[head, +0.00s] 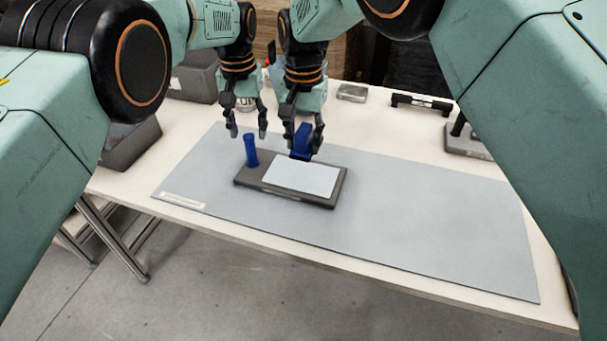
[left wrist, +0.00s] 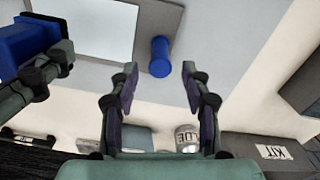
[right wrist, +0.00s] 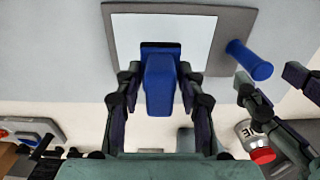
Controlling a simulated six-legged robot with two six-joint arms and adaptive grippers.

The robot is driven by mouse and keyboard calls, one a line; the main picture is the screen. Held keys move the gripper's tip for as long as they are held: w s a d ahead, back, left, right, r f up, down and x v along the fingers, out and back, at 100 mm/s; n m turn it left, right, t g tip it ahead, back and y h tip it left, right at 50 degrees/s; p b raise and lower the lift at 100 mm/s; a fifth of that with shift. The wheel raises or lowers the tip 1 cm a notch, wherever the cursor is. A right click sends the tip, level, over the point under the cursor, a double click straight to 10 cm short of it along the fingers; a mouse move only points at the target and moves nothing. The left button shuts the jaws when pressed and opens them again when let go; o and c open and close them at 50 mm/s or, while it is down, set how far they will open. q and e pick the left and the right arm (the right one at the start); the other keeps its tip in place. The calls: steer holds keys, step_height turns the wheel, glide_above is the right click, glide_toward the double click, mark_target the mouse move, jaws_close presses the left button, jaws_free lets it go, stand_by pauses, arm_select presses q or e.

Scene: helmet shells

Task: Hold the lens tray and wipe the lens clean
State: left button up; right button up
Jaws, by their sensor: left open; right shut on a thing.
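The lens tray (head: 248,182) is a dark grey slab lying on the grey mat, with a pale rectangular lens (head: 300,178) on top. A blue upright post (head: 251,150) stands at the tray's left end. My left gripper (head: 248,134) is open and empty, just above and behind the post; the post (left wrist: 160,57) shows ahead of its fingers in the left wrist view. My right gripper (head: 302,140) is shut on a blue wiper (head: 301,143), which also shows between its fingers in the right wrist view (right wrist: 160,85). The wiper's dark lower edge is at the lens's far edge; contact is unclear.
The grey mat (head: 420,220) is clear to the right of the tray. Behind it stand a glue can (left wrist: 187,138), a small clear-topped box (head: 351,93) and a black handle-like bar (head: 421,103). Grey bins are at the left, one marked KIT (left wrist: 272,152).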

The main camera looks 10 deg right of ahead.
arm_select(q)
step_height(320, 180, up, 3)
steer(key=shift+r, duration=0.55)
arm_select(e)
steer(key=shift+r, duration=0.15)
step_height(320, 180, up, 8)
steer(key=p, duration=0.9)
steer(key=shift+r, duration=0.25)
arm_select(q)
step_height(320, 180, up, 7)
steer(key=shift+f, duration=0.1)
arm_select(e)
steer(key=shift+f, duration=0.1)
arm_select(q)
steer(key=shift+f, duration=0.1)
arm_select(e)
steer(key=shift+w+f, duration=0.1)
